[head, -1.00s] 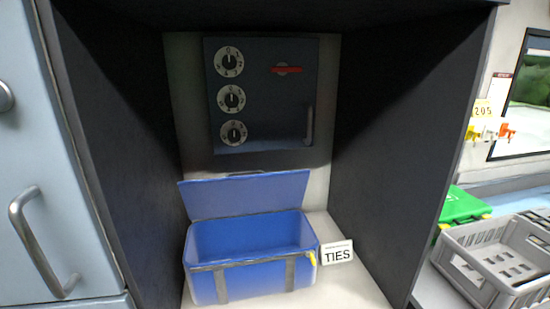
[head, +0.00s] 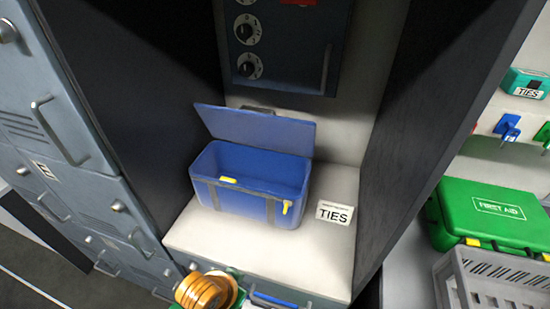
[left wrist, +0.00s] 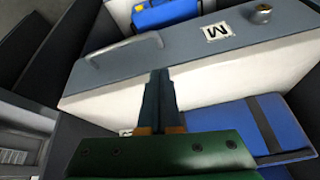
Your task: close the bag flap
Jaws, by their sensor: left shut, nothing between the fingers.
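The blue bag (head: 255,195) stands upright on the white shelf inside the dark cabinet in the head view. Its flap (head: 258,129) is raised and tilted back at the rear, so the inside shows. Dark straps and yellow clips are on the bag. My left gripper shows in the left wrist view (left wrist: 158,75), its fingers together and empty. In the head view orange and green arm parts of mine show at the bottom edge, in front of and below the bag, apart from it; the fingertips are not clear there. My right gripper is not in view.
Cabinet walls flank the shelf, and a dial panel (head: 285,45) is behind. A green first aid case (head: 495,213) and grey crate (head: 495,280) are at right. The left wrist view shows an M-labelled panel (left wrist: 260,50) and blue items.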

